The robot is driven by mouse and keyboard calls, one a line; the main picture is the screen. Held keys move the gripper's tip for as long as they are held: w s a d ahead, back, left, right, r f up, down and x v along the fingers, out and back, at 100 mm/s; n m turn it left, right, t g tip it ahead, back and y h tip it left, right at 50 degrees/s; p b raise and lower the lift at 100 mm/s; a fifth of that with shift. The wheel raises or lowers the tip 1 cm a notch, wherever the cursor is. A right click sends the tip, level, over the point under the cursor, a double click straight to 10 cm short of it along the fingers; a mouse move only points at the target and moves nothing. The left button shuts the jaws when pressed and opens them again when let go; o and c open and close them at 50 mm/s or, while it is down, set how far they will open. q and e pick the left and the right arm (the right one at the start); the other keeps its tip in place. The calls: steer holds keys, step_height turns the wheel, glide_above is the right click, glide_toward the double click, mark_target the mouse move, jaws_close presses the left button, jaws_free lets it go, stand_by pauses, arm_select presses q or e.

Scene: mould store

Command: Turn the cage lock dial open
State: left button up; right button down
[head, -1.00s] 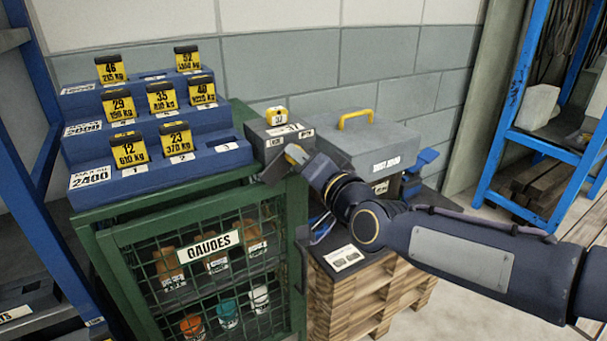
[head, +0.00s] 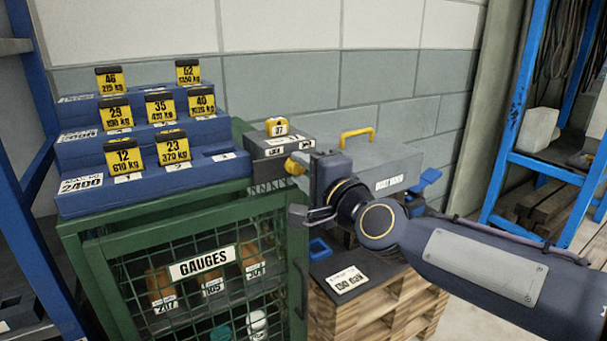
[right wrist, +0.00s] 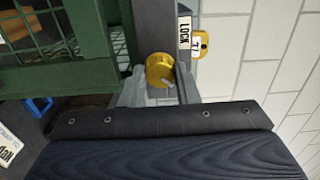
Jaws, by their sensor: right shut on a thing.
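The yellow lock dial (head: 293,167) sits on the front of a dark grey lock box (head: 270,150) at the top right corner of the green gauge cage (head: 105,248). In the right wrist view the dial (right wrist: 159,68) stands between my two grey finger tips, with a light pointer-like mark low on its face. My right gripper (head: 301,171) is shut on the dial; its wrist partly hides the box's right side in the head view. The cage door, with its mesh and GAUGES sign (head: 203,262), looks shut. My left gripper is not in view.
A yellow numbered tag (head: 277,127) stands on the lock box. Blue stepped racks (head: 200,170) with yellow weight cards stand on the cage. A grey case (head: 375,165) with a yellow handle is behind my wrist. A wooden pallet stack (head: 375,310) stands right of the cage.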

stand_by(0.5)
steer(key=c, duration=1.1)
jaws_free()
steer(key=b+v, duration=0.2)
steer(key=v, duration=0.5)
steer(key=shift+s+d, duration=0.25)
